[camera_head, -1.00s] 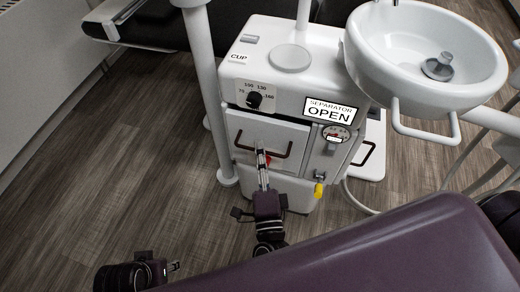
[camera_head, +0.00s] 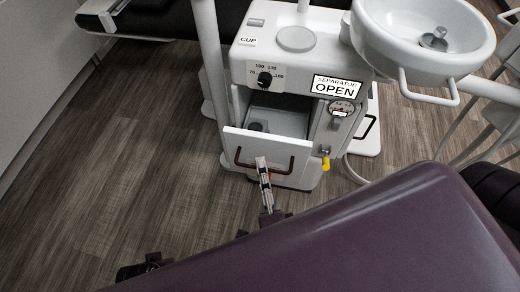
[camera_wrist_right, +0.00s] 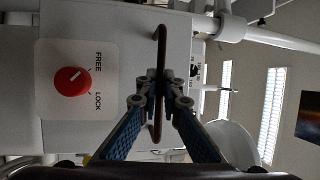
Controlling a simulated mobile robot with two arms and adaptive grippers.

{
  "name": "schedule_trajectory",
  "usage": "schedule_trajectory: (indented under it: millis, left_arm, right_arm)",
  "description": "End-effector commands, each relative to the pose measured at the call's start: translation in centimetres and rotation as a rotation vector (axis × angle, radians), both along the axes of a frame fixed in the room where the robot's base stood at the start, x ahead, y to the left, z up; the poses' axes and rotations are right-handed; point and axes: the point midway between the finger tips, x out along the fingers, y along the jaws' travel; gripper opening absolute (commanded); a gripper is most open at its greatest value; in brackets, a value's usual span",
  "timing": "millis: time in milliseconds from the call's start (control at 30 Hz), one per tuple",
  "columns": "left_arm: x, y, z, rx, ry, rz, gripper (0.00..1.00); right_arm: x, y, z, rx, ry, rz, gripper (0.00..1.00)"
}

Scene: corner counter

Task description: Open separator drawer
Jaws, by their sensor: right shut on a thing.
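The separator drawer (camera_head: 285,147) of the white unit stands pulled out in the head view, with its grey inside showing. A small dark round thing (camera_head: 257,126) is in it at the left. The dark handle (camera_head: 243,165) is on the drawer front. My right gripper (camera_head: 261,163) is at the middle of the handle. In the wrist view the right fingers (camera_wrist_right: 160,90) are shut on the handle (camera_wrist_right: 161,42). A red knob (camera_wrist_right: 72,81) there sits between FREE and LOCK labels, its white mark towards FREE. My left arm (camera_head: 143,268) shows only as dark parts; its fingertips cannot be made out.
A SEPARATOR OPEN sign (camera_head: 337,87) is on the unit above a round gauge (camera_head: 341,108). A yellow-tipped tap (camera_head: 325,163) sticks out right of the drawer. A white basin (camera_head: 425,42) is at upper right. The wooden floor (camera_head: 120,170) at left is clear.

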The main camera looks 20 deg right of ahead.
Motion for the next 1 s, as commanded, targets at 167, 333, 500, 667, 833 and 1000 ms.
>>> schedule_trajectory:
  millis: [167, 333, 500, 667, 833, 1000]
  left_arm:
    - [-0.1, 0.0, -0.4, 0.000, 0.002, 0.000, 0.40]
    - [-0.2, 0.0, -0.6, -0.001, 0.004, 0.000, 0.40]
    - [-0.3, 0.0, -0.7, -0.001, 0.005, 0.000, 0.40]
    - [-0.3, 0.0, -0.7, -0.001, 0.005, 0.000, 0.40]
    - [-0.2, 0.0, -0.7, -0.001, 0.005, 0.000, 0.40]
    - [-0.2, 0.0, -0.7, -0.001, 0.004, 0.000, 0.40]
  right_arm:
    - [-2.6, 2.2, 0.0, 0.002, 0.002, 0.009, 0.00]
    - [-4.2, 3.0, 0.0, 0.000, 0.000, 0.005, 0.00]
    - [-4.9, 3.4, 0.0, -0.001, -0.001, 0.003, 0.00]
    - [-4.9, 3.4, 0.1, 0.000, -0.002, 0.001, 0.00]
    - [-4.9, 3.5, 0.1, 0.001, -0.002, 0.004, 0.00]
    - [-4.9, 3.6, 0.1, 0.001, -0.002, 0.005, 0.20]
